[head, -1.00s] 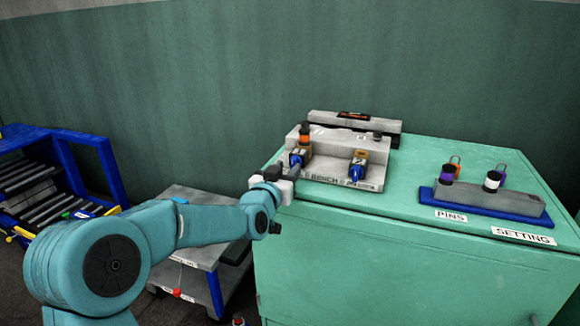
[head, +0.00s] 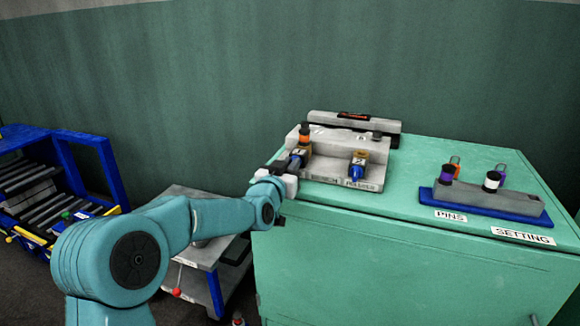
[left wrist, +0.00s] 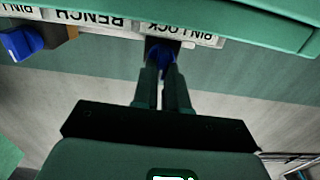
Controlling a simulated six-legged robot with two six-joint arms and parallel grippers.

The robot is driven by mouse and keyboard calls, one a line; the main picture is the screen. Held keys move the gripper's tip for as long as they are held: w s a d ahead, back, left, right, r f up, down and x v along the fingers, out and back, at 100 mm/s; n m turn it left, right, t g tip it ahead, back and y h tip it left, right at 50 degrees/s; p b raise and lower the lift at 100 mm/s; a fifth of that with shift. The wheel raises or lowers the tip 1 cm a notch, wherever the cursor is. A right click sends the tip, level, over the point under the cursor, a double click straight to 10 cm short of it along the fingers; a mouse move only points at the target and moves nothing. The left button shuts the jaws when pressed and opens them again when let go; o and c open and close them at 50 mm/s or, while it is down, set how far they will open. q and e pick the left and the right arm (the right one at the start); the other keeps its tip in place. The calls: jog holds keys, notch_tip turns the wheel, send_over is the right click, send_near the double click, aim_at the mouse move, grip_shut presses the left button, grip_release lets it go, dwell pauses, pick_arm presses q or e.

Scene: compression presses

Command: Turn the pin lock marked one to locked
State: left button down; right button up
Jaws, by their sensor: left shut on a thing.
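The bench pin holder (head: 335,172) stands at the left end of the green cabinet top. Two pin locks with yellow-brown blocks and blue knobs face its front. The left pin lock (head: 298,153) is partly hidden by my gripper, and I cannot read its mark. The right pin lock (head: 357,172) has a small marked label and is free. My left gripper (head: 287,165) is shut on the left lock's blue knob. The left wrist view shows its fingers (left wrist: 162,65) closed around that knob (left wrist: 161,50). The other knob (left wrist: 22,43) shows at the left there. My right gripper is not in view.
A blue-based pin rack (head: 487,201) stands at the right on the green cabinet (head: 400,260), behind labels PINS and SETTING. A grey shelf cart (head: 190,290) and a blue rack (head: 95,170) stand at the left. The cabinet's front middle is clear.

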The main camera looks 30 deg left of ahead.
pick_arm(q)
jog(key=m, duration=0.4)
jog(key=shift+d+f+b, duration=0.1)
jog(key=shift+d+b, duration=0.05)
jog(key=shift+b, duration=0.2)
jog(key=m, duration=0.3)
jog(key=shift+w+d+m, duration=0.1)
jog(key=shift+m, duration=0.2)
jog(key=m, duration=0.5)
jog(key=shift+d+f, duration=0.1)
jog(key=shift+f, duration=0.05)
jog(key=m+p, duration=0.1)
jog(key=m, duration=0.4)
jog(key=shift+f, duration=0.2)
jog(key=c, duration=1.2)
grip_release()
jog(key=shift+o, duration=0.2)
